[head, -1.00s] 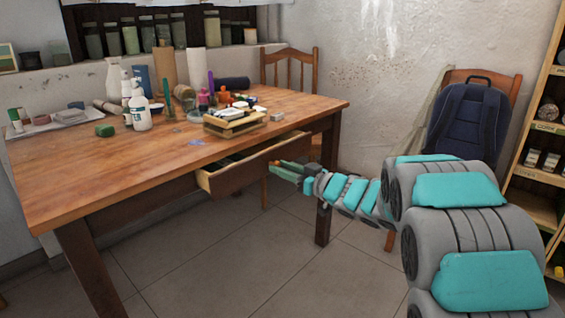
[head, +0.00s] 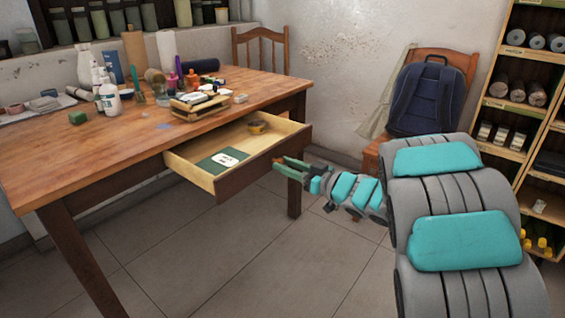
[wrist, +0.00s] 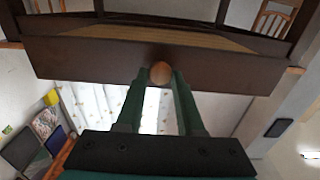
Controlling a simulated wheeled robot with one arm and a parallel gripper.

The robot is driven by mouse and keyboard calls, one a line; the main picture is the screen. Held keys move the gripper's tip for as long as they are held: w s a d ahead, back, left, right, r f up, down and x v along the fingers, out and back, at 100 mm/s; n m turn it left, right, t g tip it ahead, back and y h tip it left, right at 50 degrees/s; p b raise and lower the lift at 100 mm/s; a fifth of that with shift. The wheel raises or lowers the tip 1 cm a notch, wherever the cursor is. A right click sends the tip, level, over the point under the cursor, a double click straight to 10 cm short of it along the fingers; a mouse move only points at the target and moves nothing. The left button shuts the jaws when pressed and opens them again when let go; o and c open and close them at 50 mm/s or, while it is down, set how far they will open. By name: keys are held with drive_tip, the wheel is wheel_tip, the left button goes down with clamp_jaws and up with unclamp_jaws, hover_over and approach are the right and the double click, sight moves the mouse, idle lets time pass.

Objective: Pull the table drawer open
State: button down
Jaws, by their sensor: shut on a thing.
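The wooden table (head: 110,135) stands at the left in the head view. Its drawer (head: 255,168) is pulled well out from under the top, and its inside shows. My gripper (head: 278,166) is at the drawer's dark front. In the wrist view the drawer front (wrist: 100,65) spans the picture, with a round wooden knob (wrist: 160,73) at its middle. My gripper (wrist: 161,80) is shut on that knob, one green finger on each side.
A chair with a blue backpack (head: 428,97) stands behind my arm. Shelves (head: 520,90) line the right. The floor (head: 240,255) in front of the drawer is clear.

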drive_tip(key=c, duration=0.6)
unclamp_jaws()
drive_tip(key=shift+o, duration=0.2)
drive_tip(key=shift+s+d, duration=0.1)
drive_tip(key=v, duration=0.7)
drive_tip(key=shift+s+d, duration=0.2)
drive_tip(key=shift+d, duration=0.05)
